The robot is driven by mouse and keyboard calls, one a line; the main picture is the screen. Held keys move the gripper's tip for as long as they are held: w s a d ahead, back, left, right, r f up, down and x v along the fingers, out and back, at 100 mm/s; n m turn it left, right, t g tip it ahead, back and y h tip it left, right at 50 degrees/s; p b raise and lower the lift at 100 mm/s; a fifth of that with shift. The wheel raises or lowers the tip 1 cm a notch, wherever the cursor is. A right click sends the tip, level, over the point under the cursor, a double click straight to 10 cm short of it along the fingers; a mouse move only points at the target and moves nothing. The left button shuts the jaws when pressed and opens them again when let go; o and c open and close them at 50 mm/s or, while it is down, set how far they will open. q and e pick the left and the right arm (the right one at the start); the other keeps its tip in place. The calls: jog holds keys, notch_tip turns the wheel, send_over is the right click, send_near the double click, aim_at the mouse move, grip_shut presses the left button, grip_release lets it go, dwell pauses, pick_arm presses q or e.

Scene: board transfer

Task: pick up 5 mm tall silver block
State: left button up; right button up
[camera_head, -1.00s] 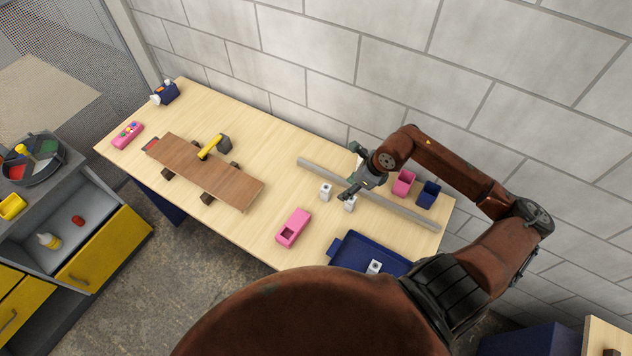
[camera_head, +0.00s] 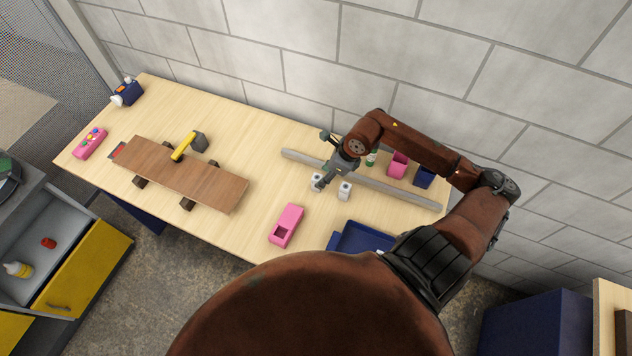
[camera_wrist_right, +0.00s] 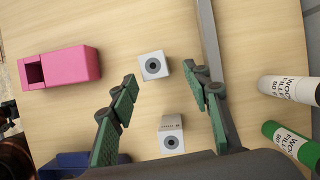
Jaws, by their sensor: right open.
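Two small silver-white blocks with a dark round mark on top stand on the wooden table. My right gripper (camera_wrist_right: 161,80) is open and empty. I cannot tell which block is 5 mm tall. My left gripper is out of view.
A long grey bar (camera_head: 400,191) runs behind the blocks. A pink box (camera_head: 287,224) and blue tray (camera_head: 360,239) are in front. Pink (camera_head: 398,165) and blue (camera_head: 424,177) bins and tubes (camera_wrist_right: 292,89) stand beyond the bar. A brown board (camera_head: 185,172) with a yellow-handled hammer is left.

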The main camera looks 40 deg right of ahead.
aim_at(320, 178)
jog(key=x, duration=0.3)
jog(key=p+x, duration=0.1)
jog(key=shift+w+a+f, duration=0.1)
jog(key=shift+a, duration=0.25)
jog(key=shift+w+a+f, duration=0.1)
jog(key=shift+w+f, duration=0.05)
jog(key=shift+f, duration=0.45)
jog(key=shift+c, duration=0.4)
grip_shut()
